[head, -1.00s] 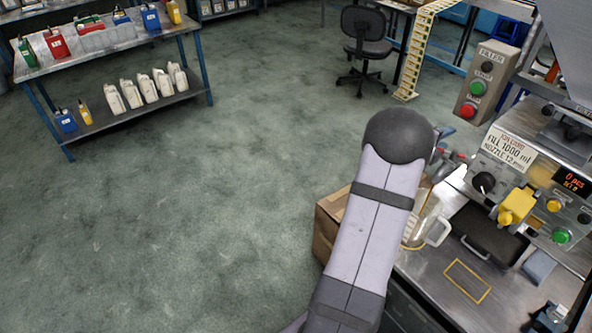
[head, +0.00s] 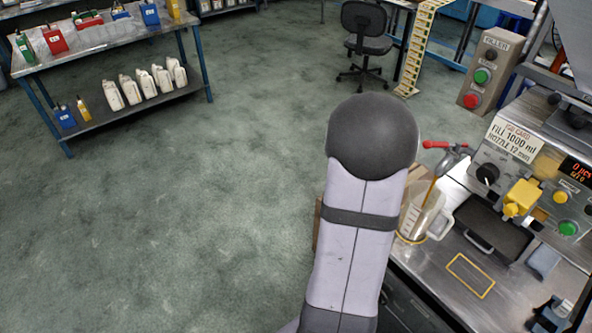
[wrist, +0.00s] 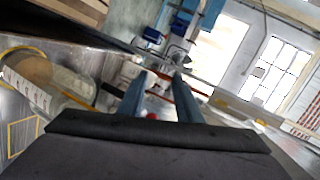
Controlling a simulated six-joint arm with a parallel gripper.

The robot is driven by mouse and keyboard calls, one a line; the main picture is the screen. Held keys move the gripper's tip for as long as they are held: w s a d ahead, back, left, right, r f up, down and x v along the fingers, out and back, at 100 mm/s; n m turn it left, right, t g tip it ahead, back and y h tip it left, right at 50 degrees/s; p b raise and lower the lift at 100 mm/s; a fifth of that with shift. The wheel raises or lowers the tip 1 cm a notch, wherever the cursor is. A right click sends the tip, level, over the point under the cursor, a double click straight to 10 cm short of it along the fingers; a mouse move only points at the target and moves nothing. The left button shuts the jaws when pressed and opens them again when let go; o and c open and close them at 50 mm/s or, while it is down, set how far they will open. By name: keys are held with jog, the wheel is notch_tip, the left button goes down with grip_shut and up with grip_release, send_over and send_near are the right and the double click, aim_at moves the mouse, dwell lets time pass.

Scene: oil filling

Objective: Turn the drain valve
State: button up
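The drain valve (head: 452,156) shows in the head view just right of my arm's dark joint, with its red handle (head: 434,144) pointing left. A thin amber oil stream (head: 431,190) runs below it into a clear measuring jug (head: 421,218). The jug also shows at the left of the wrist view (wrist: 48,82). My gripper (wrist: 161,98) appears in the wrist view with its two fingers apart. A small red spot and pale shapes show between them, too blurred to name. The head view hides the gripper behind my arm.
The metal bench (head: 425,262) holds a control panel (head: 520,170) with a yellow nozzle block (head: 522,197) and a black tray (head: 490,232). A red-and-green button box (head: 487,72) stands behind. The floor left of my arm is clear up to a shelf (head: 130,112).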

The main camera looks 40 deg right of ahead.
jog(key=w+a+f+n+t+y, duration=0.1)
jog(key=w+a+f+n+y, duration=0.2)
jog(key=a, duration=0.5)
jog(key=w+a+f+n+t+y+b, duration=0.1)
jog(key=w+a+f+n+t+y, duration=0.1)
jog(key=w+a+n, duration=0.4)
jog(key=w+a+f+n+t+y, duration=0.2)
jog(key=w+a+f+n+y, duration=0.1)
jog(key=a, duration=0.7)
jog(key=shift+w+a+f+n+y+b, duration=0.15)
jog(key=shift+w+f+n+y+b, duration=0.2)
jog(key=shift+w+n+y, duration=0.45)
jog(key=shift+w+f, duration=0.1)
jog(key=shift+w, duration=0.1)
jog(key=shift+c, duration=0.6)
